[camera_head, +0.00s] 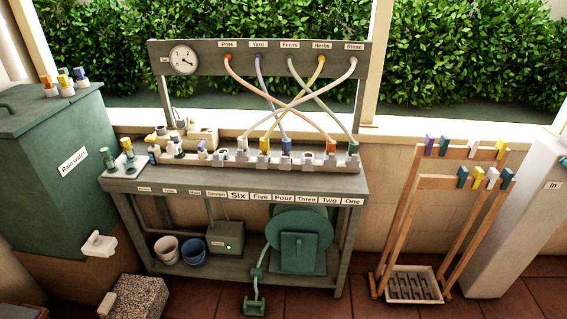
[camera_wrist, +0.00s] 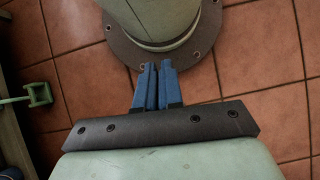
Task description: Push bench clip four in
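The bench (camera_head: 150,183) carries a long pale rail (camera_head: 225,160) with a row of clips along its top. The label "Four" (camera_head: 284,199) is on the bench's front edge. Above it, bench clip four (camera_head: 286,146) shows as a blue piece on the rail, with the pale violet hose from "Yard" running down to it. How far in the clip sits is too small to tell. My gripper (camera_wrist: 157,64) shows only in the wrist view. Its blue fingers are together, with nothing seen between them, pointing over the tiled floor, away from the clips.
Crossing hoses (camera_head: 290,105) hang over the rail from the labelled top board (camera_head: 205,62). A yellow clip (camera_head: 264,144) is left of clip four. A wooden rack (camera_head: 405,215) with coloured clips stands right. A green pedal (camera_head: 254,305) is on the floor in front.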

